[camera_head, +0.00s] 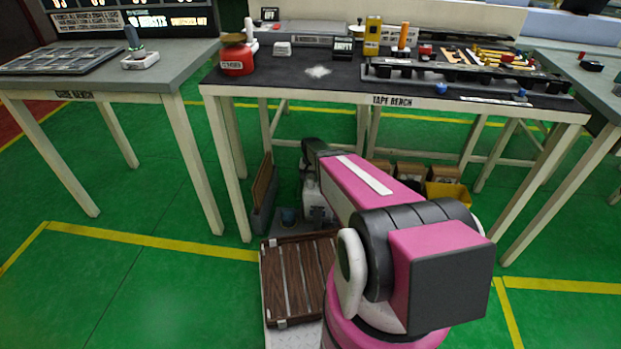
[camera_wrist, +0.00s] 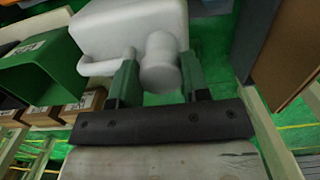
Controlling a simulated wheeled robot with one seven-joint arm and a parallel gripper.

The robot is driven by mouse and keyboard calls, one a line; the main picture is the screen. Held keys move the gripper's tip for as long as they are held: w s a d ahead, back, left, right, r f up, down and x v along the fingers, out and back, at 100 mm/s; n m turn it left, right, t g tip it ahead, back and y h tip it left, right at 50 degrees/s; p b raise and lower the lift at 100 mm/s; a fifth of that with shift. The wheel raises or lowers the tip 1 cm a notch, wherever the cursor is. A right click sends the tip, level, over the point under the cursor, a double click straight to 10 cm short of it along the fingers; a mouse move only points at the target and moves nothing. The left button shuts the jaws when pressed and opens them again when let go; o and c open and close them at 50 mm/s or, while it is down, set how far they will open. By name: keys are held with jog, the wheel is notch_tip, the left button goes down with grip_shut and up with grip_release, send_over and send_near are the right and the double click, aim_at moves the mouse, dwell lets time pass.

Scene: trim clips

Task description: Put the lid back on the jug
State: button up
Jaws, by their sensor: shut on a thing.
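The white jug (camera_wrist: 125,22) fills the top middle of the wrist view, with its side handle (camera_wrist: 108,66) to the left. In the head view the white jug (camera_head: 316,203) stands under the tape bench, partly behind my arm. My gripper (camera_wrist: 160,76) has its green fingers on both sides of a rounded white piece, which looks like the lid (camera_wrist: 160,70). It is shut on this piece, at the jug's mouth. I cannot tell whether the lid is seated or held just off the neck. In the head view my arm hides the gripper.
The tape bench (camera_head: 300,75) is above and its legs are near my arm. A brown panel (camera_head: 264,190) stands left of the jug. Cardboard boxes (camera_head: 411,172) and a yellow bin (camera_head: 448,194) sit to the right. A green bin (camera_wrist: 45,62) is left in the wrist view.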

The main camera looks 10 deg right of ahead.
jog(key=o, duration=1.5)
jog(key=shift+r, duration=0.15)
jog(key=shift+r, duration=3.35)
grip_shut()
